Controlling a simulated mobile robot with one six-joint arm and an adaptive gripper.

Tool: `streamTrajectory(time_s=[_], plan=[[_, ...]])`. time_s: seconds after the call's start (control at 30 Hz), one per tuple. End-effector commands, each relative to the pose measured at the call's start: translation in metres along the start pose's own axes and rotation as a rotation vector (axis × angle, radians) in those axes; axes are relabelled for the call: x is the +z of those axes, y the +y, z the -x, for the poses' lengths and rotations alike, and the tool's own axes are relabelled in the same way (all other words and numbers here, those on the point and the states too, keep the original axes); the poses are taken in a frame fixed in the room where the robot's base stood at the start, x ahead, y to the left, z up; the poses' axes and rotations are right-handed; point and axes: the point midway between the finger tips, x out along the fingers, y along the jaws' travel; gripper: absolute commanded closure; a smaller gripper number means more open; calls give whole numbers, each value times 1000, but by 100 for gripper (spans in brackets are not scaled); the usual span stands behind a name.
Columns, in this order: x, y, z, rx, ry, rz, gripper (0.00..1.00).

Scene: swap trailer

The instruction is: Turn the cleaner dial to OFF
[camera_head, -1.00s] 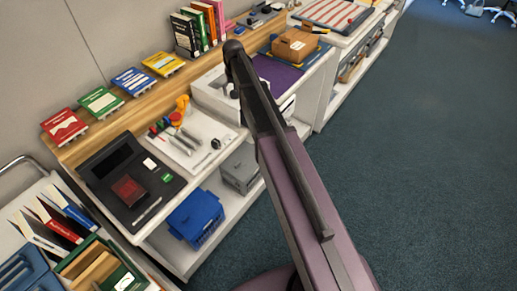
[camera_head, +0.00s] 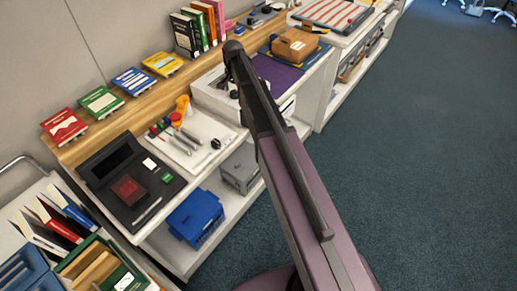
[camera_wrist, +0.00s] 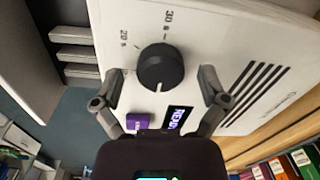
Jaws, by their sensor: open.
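In the wrist view, the black round cleaner dial (camera_wrist: 161,67) sits on the cleaner's white front panel (camera_wrist: 215,35). Its white mark points down in the picture, away from the "20 s" and "30 s" labels above it. No OFF label is readable. My gripper (camera_wrist: 161,76) is open, with one finger left and one right of the dial and visible gaps on both sides. A lit "READY" display (camera_wrist: 178,118) and a purple button (camera_wrist: 138,121) are below the dial, partly covered by my gripper. In the head view, my arm hides part of the white cleaner (camera_head: 210,92).
In the head view, a white tray with tools (camera_head: 192,140) and a black case (camera_head: 130,180) lie left of the cleaner. A purple mat (camera_head: 278,72) and brown box (camera_head: 295,44) are to its right. A blue crate (camera_head: 196,218) stands below.

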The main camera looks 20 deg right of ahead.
Motion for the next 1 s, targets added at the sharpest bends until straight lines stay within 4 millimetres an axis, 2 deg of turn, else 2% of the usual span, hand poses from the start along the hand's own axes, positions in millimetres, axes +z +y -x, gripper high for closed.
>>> streamTrajectory(time_s=[0.87,1.0], plan=[[0,0,0,0,18,-576,7],[1,0,16,0,18,-578,7]])
